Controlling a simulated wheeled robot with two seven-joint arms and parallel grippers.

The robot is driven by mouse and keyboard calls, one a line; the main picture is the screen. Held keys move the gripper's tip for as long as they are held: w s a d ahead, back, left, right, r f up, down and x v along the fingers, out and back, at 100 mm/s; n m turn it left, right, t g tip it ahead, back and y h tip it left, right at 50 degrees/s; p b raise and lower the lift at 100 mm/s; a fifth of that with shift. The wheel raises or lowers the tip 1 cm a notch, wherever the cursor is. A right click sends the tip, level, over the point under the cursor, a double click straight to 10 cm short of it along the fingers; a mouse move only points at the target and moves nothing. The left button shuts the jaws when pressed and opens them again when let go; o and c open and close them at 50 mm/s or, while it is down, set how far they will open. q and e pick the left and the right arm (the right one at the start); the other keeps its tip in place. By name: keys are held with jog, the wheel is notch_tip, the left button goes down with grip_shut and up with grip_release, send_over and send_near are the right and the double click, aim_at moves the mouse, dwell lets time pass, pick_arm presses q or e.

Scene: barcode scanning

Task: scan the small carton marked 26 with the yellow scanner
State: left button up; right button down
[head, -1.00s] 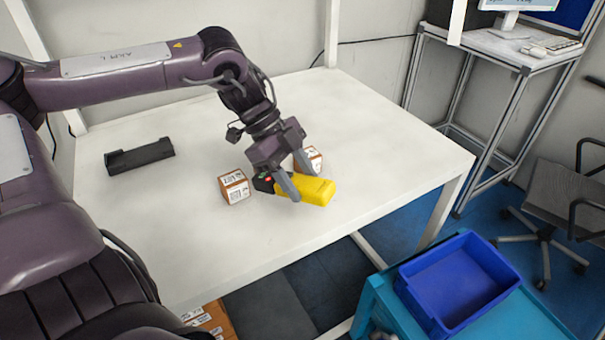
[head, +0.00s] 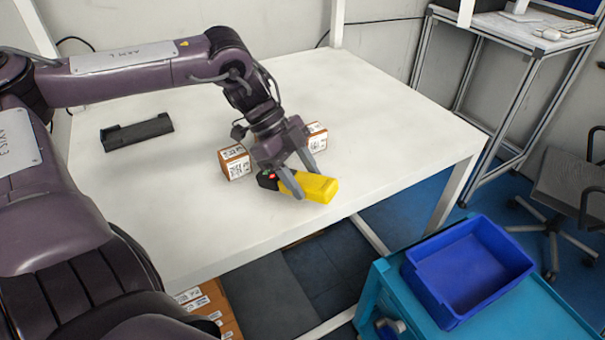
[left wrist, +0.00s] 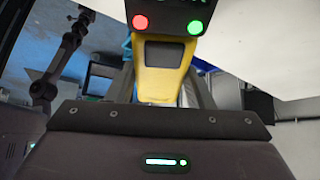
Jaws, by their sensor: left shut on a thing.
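The yellow scanner (head: 318,188) with a black head is held by my left gripper (head: 303,180), which is shut on it above the white table. The scanner's yellow body (left wrist: 162,82) also shows in the left wrist view, with a red and a green light on its black head. Two small brown cartons with white labels stand on the table. One carton (head: 235,162) is left of the gripper. The other carton (head: 317,137) is behind the gripper and partly hidden by it. I cannot read which is marked 26. My right gripper is not in view.
A black cradle (head: 137,132) lies on the white table (head: 390,130) at the left. A blue bin (head: 468,268) sits on a teal cart at the lower right. The right part of the table is clear. Boxes (head: 208,302) lie below the table's front edge.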

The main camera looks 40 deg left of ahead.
aim_at(303, 179)
pick_arm(q)
notch_tip(303, 179, up, 12)
jog(key=p, duration=0.9)
